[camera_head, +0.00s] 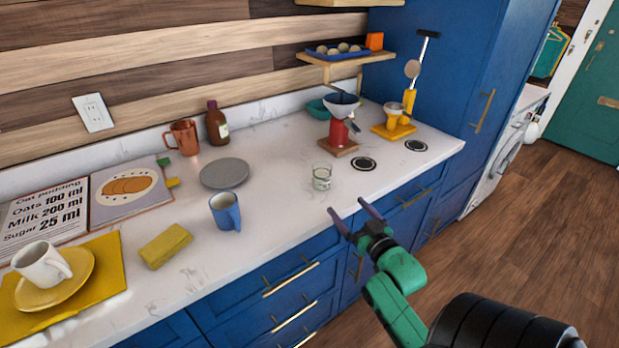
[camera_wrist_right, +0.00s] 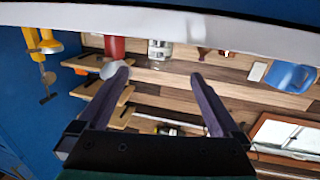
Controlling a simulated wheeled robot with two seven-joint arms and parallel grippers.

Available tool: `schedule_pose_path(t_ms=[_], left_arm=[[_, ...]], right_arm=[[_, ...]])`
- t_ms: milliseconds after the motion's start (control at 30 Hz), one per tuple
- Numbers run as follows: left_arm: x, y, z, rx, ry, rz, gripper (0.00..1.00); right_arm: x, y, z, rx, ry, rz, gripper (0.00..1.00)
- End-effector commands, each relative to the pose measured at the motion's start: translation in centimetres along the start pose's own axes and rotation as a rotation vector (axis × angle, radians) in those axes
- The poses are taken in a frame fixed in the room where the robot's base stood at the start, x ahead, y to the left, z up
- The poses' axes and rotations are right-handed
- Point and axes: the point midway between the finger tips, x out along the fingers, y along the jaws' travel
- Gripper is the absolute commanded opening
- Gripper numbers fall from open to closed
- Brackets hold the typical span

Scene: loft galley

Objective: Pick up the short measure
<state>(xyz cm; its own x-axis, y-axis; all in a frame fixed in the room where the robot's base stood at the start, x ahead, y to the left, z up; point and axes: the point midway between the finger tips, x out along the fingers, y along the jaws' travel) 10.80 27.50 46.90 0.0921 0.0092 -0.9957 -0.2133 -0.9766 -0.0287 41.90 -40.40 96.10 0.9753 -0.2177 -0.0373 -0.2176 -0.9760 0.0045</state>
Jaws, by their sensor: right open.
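A short clear glass (camera_head: 321,177), which looks like the short measure, stands upright on the white counter with some pale content low in it. My right gripper (camera_head: 346,206) is open and empty, in front of the counter's front edge and nearer than the glass. In the right wrist view, which looks upside down, the glass (camera_wrist_right: 159,49) appears beyond the gap between the two open fingers (camera_wrist_right: 161,74). It is apart from both fingers. My left gripper is not in view.
A blue mug (camera_head: 226,212), a grey plate (camera_head: 225,173) and a yellow sponge (camera_head: 165,246) are left of the glass. A red grinder-like stand (camera_head: 338,132) is behind it, and a dark round disc (camera_head: 363,164) lies to its right. Counter directly before the glass is clear.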

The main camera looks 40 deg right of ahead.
Motion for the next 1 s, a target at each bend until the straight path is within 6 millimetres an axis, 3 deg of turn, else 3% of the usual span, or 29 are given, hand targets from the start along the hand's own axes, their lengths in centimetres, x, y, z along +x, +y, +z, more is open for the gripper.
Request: schedule_pose_path(t_ms=[233,633,733,933,1000], left_arm=[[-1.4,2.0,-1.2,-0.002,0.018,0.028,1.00],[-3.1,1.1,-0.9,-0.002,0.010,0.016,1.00],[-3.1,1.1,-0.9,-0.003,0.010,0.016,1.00],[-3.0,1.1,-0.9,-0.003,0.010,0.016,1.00],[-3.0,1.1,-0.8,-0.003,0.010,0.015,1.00]], right_arm=[[6.2,-0.1,-0.3,0.002,0.000,-0.001,1.00],[12.9,-0.5,-0.5,0.000,-0.003,-0.002,1.00],[13.9,-0.5,-0.3,0.001,-0.004,-0.001,1.00],[14.0,-0.5,-0.1,0.000,-0.005,-0.001,1.00],[14.0,-0.5,-0.1,0.001,-0.005,-0.002,0.73]])
